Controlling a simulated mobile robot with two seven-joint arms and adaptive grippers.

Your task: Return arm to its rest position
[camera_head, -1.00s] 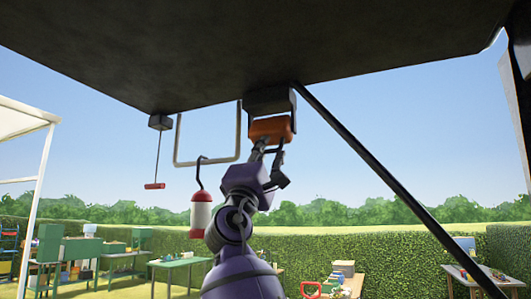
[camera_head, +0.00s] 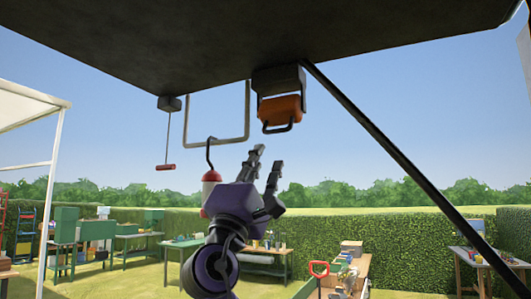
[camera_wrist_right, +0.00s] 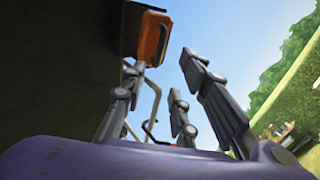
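My right gripper (camera_head: 267,161) is raised under the dark canopy, its fingers pointing up and spread, with nothing between them. In the right wrist view (camera_wrist_right: 160,76) the fingers stand apart and empty. An orange block with a dark handle (camera_head: 281,108) sits in a dark bracket (camera_head: 278,80) under the canopy, above the fingertips and apart from them. It also shows in the right wrist view (camera_wrist_right: 154,40). My left gripper is not in view.
The canopy (camera_head: 200,45) spans overhead, with a diagonal strut (camera_head: 390,150) to the right. Tables (camera_head: 135,236) and a hedge (camera_head: 425,240) stand beyond.

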